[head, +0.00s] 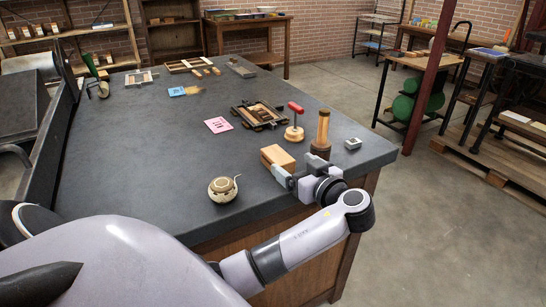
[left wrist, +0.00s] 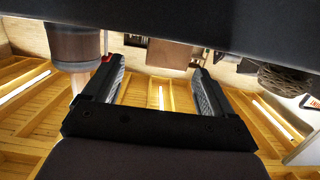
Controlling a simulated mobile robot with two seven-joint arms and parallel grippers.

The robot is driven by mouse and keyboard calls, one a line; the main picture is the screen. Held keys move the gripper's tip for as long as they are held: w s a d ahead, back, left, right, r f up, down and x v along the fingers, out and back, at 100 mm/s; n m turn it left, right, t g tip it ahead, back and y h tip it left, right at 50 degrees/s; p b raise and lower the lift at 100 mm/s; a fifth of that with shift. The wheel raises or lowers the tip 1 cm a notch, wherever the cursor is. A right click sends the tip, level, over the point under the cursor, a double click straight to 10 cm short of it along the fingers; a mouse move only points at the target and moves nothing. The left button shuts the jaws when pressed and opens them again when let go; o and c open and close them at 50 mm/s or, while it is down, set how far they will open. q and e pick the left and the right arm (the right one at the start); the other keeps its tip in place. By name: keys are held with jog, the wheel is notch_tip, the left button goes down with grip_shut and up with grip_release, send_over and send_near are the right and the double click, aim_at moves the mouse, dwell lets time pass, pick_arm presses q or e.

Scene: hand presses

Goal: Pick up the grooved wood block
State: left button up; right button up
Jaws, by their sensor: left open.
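A light-brown wood block (head: 277,157) lies on the dark grey bench near its front right edge in the head view. I cannot make out its groove. My left gripper (head: 284,174) is just in front of the block, low over the bench, and looks empty. My right gripper is not in view.
A wooden-handled tool (head: 321,135) stands close right of the block. A red-handled tool (head: 295,122) stands behind. A round twine ball (head: 222,189) sits to the left, and a small metal piece (head: 352,143) to the right. The bench (head: 165,150) is clear at middle left.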

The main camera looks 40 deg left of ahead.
aim_at(278, 154)
pick_arm(q)
jog(key=shift+w+a, duration=0.15)
jog(key=shift+a, duration=0.45)
jog(key=x, duration=0.1)
jog(key=p+x, duration=0.1)
jog(key=x, duration=0.1)
jog(key=p+x, duration=0.1)
jog(key=x, duration=0.1)
jog(key=shift+s+a+r, duration=0.1)
jog(key=shift+s+a, duration=0.15)
jog(key=shift+s, duration=0.05)
jog(key=shift+w+a, duration=0.1)
jog(key=shift+a, duration=0.2)
jog(key=shift+c, duration=0.4)
jog(key=c, duration=1.1)
